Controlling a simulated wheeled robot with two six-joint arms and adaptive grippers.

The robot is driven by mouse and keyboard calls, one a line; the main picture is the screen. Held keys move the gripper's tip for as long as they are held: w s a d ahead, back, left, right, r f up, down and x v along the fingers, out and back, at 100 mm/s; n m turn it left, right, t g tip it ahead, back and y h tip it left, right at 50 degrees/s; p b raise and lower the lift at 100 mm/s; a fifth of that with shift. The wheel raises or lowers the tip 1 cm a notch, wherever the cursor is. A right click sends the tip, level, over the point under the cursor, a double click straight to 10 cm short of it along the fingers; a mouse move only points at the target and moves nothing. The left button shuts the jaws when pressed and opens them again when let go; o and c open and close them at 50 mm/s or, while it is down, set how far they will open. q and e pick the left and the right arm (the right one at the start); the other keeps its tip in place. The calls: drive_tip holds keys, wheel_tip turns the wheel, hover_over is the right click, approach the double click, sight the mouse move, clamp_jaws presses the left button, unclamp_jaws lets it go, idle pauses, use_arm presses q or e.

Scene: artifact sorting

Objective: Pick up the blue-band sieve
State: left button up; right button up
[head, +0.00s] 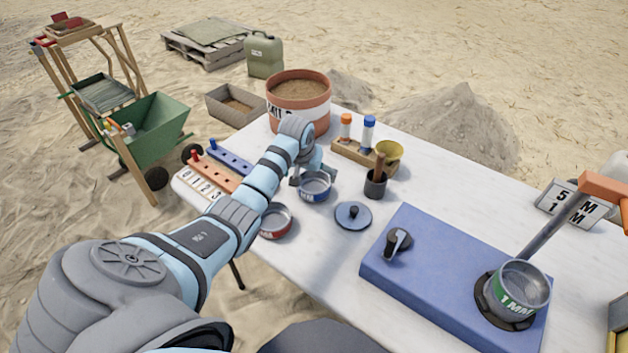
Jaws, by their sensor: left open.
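The blue-band sieve (315,188) is a small round metal pan with a blue band, standing upright on the white table (318,238). My left gripper (312,174) is at the sieve's far rim, with its fingers apart. The arm hides part of the gripper, and I cannot tell whether a finger touches the sieve. The red-band sieve (275,222) stands nearer, partly behind my left arm. A green-band sieve (512,300) marked 1 MM sits on the blue shaker base (430,268). My right gripper is not in view.
A blue lid (353,215) and a dark cup (376,187) with a wooden handle stand right of the sieve. A wooden rack (350,154) with vials and a terracotta pot (299,120) are behind. Peg racks (213,171) lie left of my arm.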

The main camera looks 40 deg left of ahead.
sight(315, 187)
use_arm(q)
drive_tip(key=b+x, duration=0.1)
drive_tip(key=x, duration=0.2)
drive_tip(key=b+x, duration=0.1)
drive_tip(key=x, duration=0.1)
drive_tip(key=shift+d+f+b, duration=0.3)
drive_tip(key=shift+d+f, duration=0.1)
drive_tip(key=shift+c, duration=0.7)
drive_tip(key=c, duration=1)
drive_tip(key=shift+r, duration=0.1)
